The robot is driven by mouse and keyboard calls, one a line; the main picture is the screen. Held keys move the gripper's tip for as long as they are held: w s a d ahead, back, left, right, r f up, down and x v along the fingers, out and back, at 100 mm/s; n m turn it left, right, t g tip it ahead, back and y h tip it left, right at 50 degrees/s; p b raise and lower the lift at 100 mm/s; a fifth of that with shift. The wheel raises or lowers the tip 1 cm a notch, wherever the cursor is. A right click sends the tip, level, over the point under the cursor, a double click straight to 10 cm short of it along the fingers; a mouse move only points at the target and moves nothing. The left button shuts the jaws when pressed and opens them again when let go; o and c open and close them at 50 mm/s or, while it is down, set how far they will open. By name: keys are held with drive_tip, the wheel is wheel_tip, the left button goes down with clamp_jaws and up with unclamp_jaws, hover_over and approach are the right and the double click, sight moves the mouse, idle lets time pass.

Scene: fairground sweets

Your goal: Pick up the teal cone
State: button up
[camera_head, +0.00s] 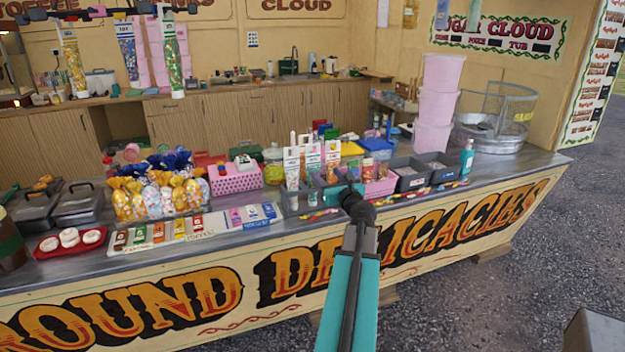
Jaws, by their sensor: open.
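Several tall, narrow sweet packets stand upright on the counter just left of my gripper. The middle one (313,162) looks teal-tinged and cone-like, and its lower part is partly hidden; I cannot tell for certain that it is the teal cone. My gripper (340,188) is at the counter's front edge, at the end of my teal arm. It is open, close to the packets on their right and in front of a pink basket. The fingertips are small and hard to make out, and I see nothing held between them.
A pink basket (236,179) and grey trays (410,181) crowd the counter (510,166) on both sides. A teal bottle (466,160) stands to the right. Wrapped sweet bags (158,194) fill the left. Cone-shaped bags (170,55) hang at upper left.

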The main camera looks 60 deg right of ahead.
sight(313, 160)
drive_tip(key=shift+p+x, duration=0.65)
drive_tip(key=shift+x, duration=3.25)
drive_tip(key=shift+w+d, duration=0.2)
drive_tip(key=shift+d, duration=0.05)
drive_tip(key=shift+p+x, duration=0.85)
drive_tip(key=shift+x, duration=1.75)
drive_tip(key=shift+c, duration=0.2)
drive_tip(key=c, duration=1.1)
drive_tip(key=shift+r, duration=0.15)
drive_tip(key=shift+c, duration=0.2)
drive_tip(key=shift+r, duration=4.9)
